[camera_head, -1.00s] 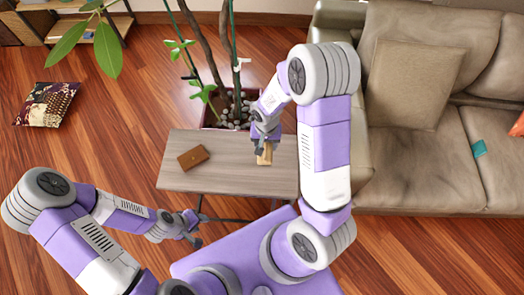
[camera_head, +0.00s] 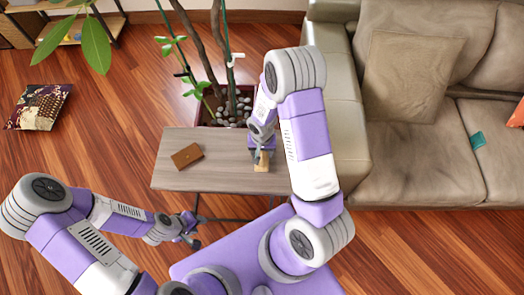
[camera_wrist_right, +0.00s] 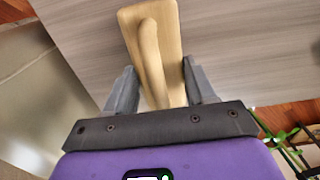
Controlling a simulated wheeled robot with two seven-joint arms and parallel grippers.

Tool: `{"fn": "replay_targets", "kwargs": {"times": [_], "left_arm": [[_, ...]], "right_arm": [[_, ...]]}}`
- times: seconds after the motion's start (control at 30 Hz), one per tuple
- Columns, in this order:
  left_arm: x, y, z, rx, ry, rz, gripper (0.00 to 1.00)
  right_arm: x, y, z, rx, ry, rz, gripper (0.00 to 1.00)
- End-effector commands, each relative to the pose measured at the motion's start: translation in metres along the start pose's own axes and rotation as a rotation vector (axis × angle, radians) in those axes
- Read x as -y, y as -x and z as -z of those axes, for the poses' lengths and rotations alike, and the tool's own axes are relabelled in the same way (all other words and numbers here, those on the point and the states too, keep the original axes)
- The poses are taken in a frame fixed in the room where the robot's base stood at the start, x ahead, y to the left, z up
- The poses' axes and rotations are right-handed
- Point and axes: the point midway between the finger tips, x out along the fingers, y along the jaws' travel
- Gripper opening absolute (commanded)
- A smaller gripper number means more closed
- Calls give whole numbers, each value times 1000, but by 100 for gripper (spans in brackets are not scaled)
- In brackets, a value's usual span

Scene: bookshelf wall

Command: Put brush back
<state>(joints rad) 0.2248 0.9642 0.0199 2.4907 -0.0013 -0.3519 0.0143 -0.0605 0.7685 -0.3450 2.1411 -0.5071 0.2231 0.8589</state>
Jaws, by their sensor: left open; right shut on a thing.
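The brush (camera_head: 262,164) is a pale wooden block with a curved handle. It also shows in the right wrist view (camera_wrist_right: 147,40), flat block towards the grey table and handle running between the fingers. I cannot tell whether the block touches the tabletop. The bristles are hidden.
A brown wallet-like item (camera_head: 187,156) lies on the table's left half. A planter with stones (camera_head: 233,107) and plant stems stands behind the table. A beige sofa (camera_head: 345,130) is close on the right. The tabletop between wallet and brush is clear.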

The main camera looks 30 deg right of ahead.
Motion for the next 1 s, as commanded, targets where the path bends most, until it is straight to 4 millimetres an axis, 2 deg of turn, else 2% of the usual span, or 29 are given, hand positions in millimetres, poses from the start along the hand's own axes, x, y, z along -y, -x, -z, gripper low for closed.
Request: {"fn": "replay_targets", "kwargs": {"times": [0.03,0.07,0.2,0.6,0.77,1.0], "left_arm": [[1,-3,0,0,0,0,43],[1,-3,0,0,0,0,43],[1,-2,0,0,0,0,43],[-1,3,0,0,0,0,43],[-4,12,0,0,0,0,43],[-10,26,-1,0,0,0,43]], "right_arm": [[0,-3,0,0,0,0,22],[0,-3,0,0,0,0,58],[0,-2,0,0,0,0,79],[0,4,0,1,0,0,80],[1,34,0,-2,0,2,80],[1,87,1,-3,0,2,80]]}}
